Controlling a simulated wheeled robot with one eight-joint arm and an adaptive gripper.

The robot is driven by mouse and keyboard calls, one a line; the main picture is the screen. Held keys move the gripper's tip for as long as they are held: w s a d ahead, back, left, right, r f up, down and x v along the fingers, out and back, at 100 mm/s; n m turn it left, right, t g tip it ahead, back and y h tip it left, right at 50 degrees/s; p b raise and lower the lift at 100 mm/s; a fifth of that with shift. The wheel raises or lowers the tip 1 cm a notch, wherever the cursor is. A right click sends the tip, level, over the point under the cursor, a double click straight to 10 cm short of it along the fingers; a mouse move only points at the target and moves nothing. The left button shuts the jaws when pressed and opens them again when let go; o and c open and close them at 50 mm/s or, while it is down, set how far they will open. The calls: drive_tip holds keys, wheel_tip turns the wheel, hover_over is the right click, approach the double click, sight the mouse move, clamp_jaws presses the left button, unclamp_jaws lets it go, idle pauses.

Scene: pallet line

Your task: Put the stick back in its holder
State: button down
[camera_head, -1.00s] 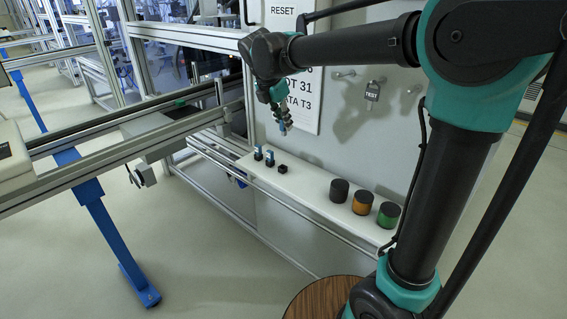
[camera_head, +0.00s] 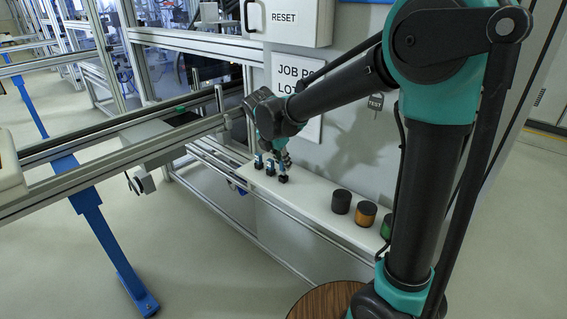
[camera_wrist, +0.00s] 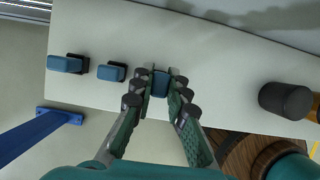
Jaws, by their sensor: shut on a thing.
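My gripper (camera_wrist: 161,88) is shut on a blue stick (camera_wrist: 160,82), seen end-on between the fingers in the wrist view. In the head view my gripper (camera_head: 284,158) points down over the shelf, with the stick (camera_head: 282,168) below its fingertips. The small black holder (camera_head: 283,179) is directly under the stick. The stick looks upright and lined up with it, its lower end at or in the holder; how deep I cannot tell. The fingers hide most of this holder in the wrist view.
Two more blue sticks (camera_wrist: 112,71) (camera_wrist: 67,63) stand in black holders to the left on the white shelf (camera_wrist: 225,75). Black, orange and green cylinders (camera_head: 341,201) (camera_head: 366,214) (camera_head: 387,226) stand to the right. The panel wall is close behind; a rail runs along the front.

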drive_tip(key=shift+f, duration=0.65)
drive_tip(key=c, duration=1.5)
unclamp_jaws()
drive_tip(key=shift+r, duration=0.1)
drive_tip(key=v, duration=1.3)
drive_tip(key=shift+w+d+r, duration=0.1)
drive_tip(key=shift+w+d, duration=0.05)
